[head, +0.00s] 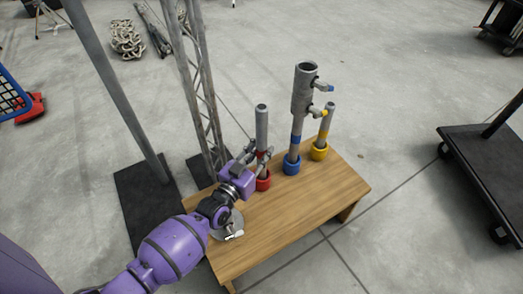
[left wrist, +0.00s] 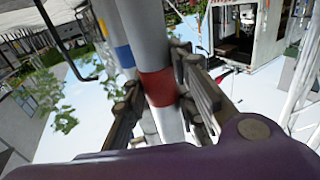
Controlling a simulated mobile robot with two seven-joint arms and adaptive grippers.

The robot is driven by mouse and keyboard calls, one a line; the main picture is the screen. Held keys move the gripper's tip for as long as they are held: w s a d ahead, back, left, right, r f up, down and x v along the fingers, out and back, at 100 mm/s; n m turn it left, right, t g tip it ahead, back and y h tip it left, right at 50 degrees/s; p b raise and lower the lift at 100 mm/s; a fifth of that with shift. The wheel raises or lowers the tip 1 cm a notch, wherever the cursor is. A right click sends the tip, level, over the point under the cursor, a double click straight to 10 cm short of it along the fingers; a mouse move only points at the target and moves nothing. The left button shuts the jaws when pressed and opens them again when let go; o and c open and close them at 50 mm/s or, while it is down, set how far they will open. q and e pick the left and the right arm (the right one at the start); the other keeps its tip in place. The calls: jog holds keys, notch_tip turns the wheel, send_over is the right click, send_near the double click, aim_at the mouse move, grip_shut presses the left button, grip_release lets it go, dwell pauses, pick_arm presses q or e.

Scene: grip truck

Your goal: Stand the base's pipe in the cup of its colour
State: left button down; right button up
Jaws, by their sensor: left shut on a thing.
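A grey pipe with a red band (head: 261,125) stands upright over the red cup (head: 263,182) on the wooden table. My left gripper (head: 262,157) is shut around it at the band; the left wrist view shows a finger on each side of the red band (left wrist: 158,88). The pipe's lower end is at the cup's mouth or inside it; the gripper hides part of this, so I cannot tell how deep. The round metal base (head: 229,226) lies on the table's near left part, bare of any pipe and partly behind my wrist. My right gripper is not in view.
A blue-banded pipe (head: 297,140) stands in the blue cup (head: 292,166), with a thick clamped tube (head: 303,88) above. A yellow-banded pipe (head: 328,118) stands in the yellow cup (head: 319,152). A lattice mast (head: 196,80) rises behind the table (head: 290,215). The table's near right is clear.

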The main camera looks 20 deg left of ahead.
pick_arm(q)
jog(key=shift+f, duration=0.2)
jog(key=c, duration=1.4)
grip_release()
jog(key=shift+o, duration=0.2)
jog(key=shift+f, duration=0.1)
jog(key=s+a, duration=0.2)
jog(key=s, duration=0.9)
jog(key=shift+s+a, duration=0.15)
jog(key=shift+s, duration=0.25)
